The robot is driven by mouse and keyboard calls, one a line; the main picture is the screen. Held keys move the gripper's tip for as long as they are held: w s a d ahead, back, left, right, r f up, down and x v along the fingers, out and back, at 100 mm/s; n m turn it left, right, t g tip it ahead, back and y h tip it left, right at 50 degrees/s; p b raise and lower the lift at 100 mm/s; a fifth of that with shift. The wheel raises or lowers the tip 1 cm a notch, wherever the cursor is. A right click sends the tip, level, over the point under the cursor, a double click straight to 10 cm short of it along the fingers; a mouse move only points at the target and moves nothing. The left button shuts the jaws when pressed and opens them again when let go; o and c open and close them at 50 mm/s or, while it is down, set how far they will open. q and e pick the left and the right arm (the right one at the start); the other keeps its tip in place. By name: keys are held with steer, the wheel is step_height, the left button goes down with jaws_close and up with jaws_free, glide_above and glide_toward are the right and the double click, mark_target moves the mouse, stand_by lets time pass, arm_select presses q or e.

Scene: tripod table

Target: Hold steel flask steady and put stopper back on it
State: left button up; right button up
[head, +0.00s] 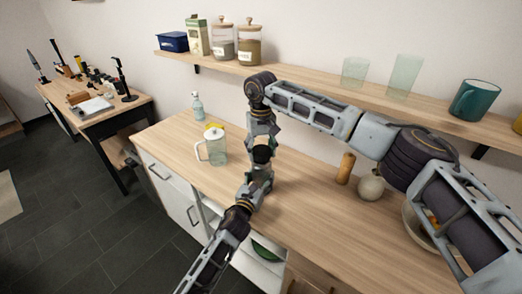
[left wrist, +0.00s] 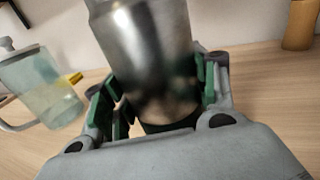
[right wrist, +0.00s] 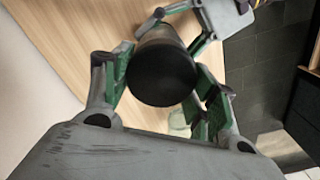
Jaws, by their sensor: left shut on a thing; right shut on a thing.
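The steel flask (left wrist: 150,50) fills the middle of the left wrist view, with my left gripper (left wrist: 160,95) shut around its body. In the head view my left gripper (head: 258,176) is low over the counter. The black stopper (right wrist: 162,76) shows as a round dark top in the right wrist view, between the green pads of my right gripper (right wrist: 160,85), which is shut on it. The flask body (right wrist: 160,35) shows just behind the stopper. My right gripper (head: 262,138) points down from above in the head view. I cannot tell whether the stopper is seated or just above the mouth.
A glass pitcher (head: 213,148) and a clear bottle (head: 197,106) stand left on the wooden counter (head: 300,200). A wooden mill (head: 346,168) and a round pot (head: 371,186) stand right. A shelf (head: 320,86) with jars runs behind. A side table (head: 130,107) is far left.

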steer(key=shift+f, duration=0.5)
stand_by(0.3)
